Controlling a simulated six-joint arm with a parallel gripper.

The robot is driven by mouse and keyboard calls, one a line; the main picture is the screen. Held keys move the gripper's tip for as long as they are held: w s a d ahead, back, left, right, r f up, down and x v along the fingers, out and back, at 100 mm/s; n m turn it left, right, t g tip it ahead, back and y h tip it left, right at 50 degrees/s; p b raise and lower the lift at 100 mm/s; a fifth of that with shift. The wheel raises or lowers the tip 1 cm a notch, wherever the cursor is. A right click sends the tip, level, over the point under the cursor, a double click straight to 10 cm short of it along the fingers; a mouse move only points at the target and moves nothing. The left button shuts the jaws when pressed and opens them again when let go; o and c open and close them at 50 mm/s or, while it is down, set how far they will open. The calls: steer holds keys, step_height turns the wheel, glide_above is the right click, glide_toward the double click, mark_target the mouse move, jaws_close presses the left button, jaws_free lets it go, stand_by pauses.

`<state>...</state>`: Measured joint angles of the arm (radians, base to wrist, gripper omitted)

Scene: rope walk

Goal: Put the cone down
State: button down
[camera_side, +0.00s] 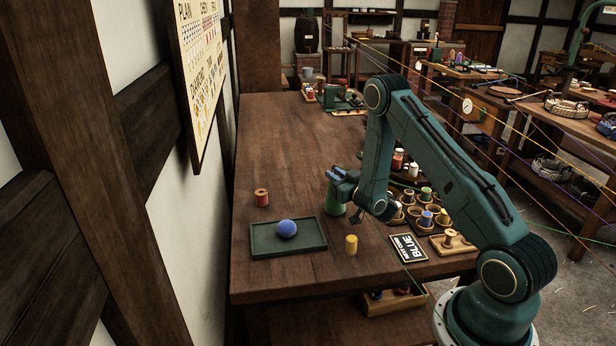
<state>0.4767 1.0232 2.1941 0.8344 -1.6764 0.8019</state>
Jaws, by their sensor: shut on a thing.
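My gripper (342,182) is over the middle of the wooden table, shut on a green cone (335,207). The jaws hide the upper part of the cone, and it looks roughly upright. Its lower end is close to the table top; I cannot tell whether it touches.
A green tray (262,245) with a blue ball (287,229) lies at the front left. A red spool (262,197) and a yellow cylinder (351,245) stand nearby. A BLUE sign (408,249) and a rack of spools (425,217) are at right.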

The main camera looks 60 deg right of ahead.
steer(key=shift+f, duration=0.1)
steer(key=c, duration=1.3)
jaws_free()
steer(key=shift+v, duration=3.8)
steer(key=shift+r, duration=0.2)
